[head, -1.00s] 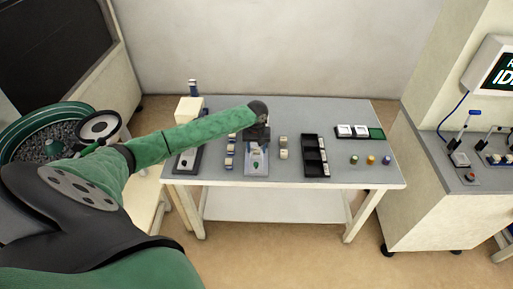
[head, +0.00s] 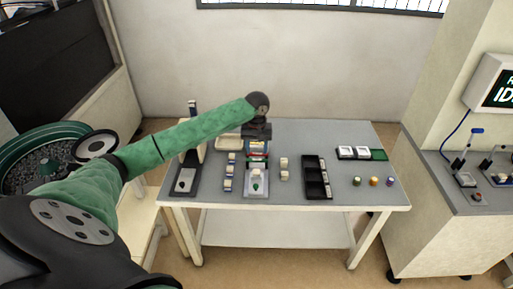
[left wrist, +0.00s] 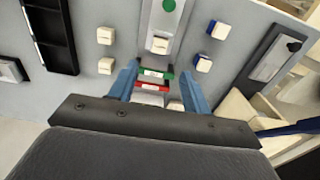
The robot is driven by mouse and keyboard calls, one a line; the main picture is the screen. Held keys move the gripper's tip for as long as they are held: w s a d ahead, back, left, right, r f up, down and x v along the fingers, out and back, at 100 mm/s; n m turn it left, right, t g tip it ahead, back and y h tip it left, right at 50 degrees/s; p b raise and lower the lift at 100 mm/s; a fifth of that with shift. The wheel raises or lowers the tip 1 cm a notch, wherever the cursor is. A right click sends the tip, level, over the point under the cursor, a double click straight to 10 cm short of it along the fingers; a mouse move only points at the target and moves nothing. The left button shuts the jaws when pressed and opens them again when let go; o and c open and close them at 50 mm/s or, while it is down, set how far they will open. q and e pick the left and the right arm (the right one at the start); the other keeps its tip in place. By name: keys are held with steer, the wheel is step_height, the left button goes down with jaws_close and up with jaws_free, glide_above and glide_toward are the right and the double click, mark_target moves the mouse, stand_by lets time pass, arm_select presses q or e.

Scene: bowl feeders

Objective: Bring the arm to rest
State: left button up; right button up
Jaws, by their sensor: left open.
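My left arm reaches in green from the left over the table (head: 345,131). My left gripper (head: 257,158) points down above the grey fixture plate (head: 256,188) with a green spot. In the left wrist view my left gripper (left wrist: 160,69) has its two blue fingers spread apart. A green-edged piece (left wrist: 155,74) and a red-edged piece (left wrist: 152,86) show between the fingers. I cannot tell their height, but nothing looks clamped. My right gripper is not in view.
Small cream blocks (head: 284,162) stand right of the fixture, blue-and-cream ones (head: 229,171) left. A black compartment tray (head: 317,190), white trays (head: 352,153) and coloured knobs (head: 374,181) lie further right. A bowl feeder (head: 45,160) stands far left.

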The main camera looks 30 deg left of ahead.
arm_select(q)
steer(key=shift+r, duration=0.85)
